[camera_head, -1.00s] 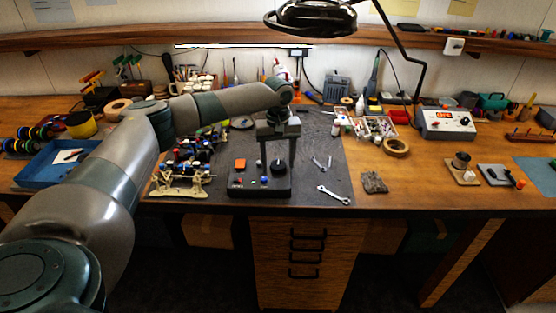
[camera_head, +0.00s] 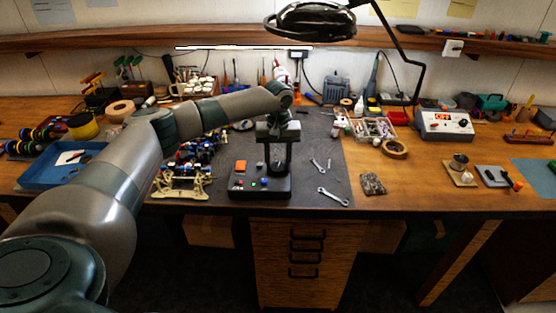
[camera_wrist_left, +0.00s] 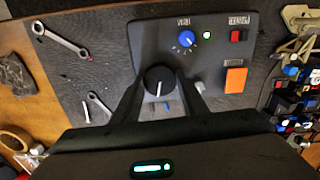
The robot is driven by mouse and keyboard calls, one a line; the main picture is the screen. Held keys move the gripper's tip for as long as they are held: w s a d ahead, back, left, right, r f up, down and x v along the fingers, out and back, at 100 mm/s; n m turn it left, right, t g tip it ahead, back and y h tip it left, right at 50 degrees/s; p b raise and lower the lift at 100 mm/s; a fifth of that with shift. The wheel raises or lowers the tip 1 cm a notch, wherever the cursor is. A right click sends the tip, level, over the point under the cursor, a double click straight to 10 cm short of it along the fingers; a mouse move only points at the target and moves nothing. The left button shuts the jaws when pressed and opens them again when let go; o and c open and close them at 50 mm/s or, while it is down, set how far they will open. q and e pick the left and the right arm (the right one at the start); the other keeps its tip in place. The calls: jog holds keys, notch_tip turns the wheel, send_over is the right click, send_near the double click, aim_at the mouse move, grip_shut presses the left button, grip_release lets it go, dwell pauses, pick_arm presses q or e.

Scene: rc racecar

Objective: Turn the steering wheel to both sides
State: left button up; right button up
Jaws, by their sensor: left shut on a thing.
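A dark control box (camera_head: 248,194) sits on the grey mat at the front of the bench. Its round black knob, the steering wheel (camera_wrist_left: 159,80), has a white mark pointing toward the gripper in the left wrist view. My left gripper (camera_head: 278,168) reaches down from above, its two fingers on either side of the knob, shut on it. The box also carries an orange button (camera_wrist_left: 236,79), a small blue knob (camera_wrist_left: 186,39), a red switch (camera_wrist_left: 237,35) and a lit green lamp (camera_wrist_left: 207,35). The racecar chassis (camera_head: 182,188) stands left of the box. My right gripper is out of view.
Two wrenches (camera_head: 333,197) and a dark textured block (camera_head: 373,184) lie right of the box. A blue tray (camera_head: 50,175) is at the left, and a lamp (camera_head: 310,20) hangs above. The mat between the box and wrenches is clear.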

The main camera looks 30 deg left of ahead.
pick_arm(q)
jog(key=m+p, duration=0.2)
jog(key=m, duration=0.1)
jog(key=shift+r+p, duration=0.2)
jog(key=shift+p, duration=0.2)
jog(key=shift+f+m+p, duration=0.1)
jog(key=shift+m+p, duration=0.8)
jog(key=shift+m, duration=1)
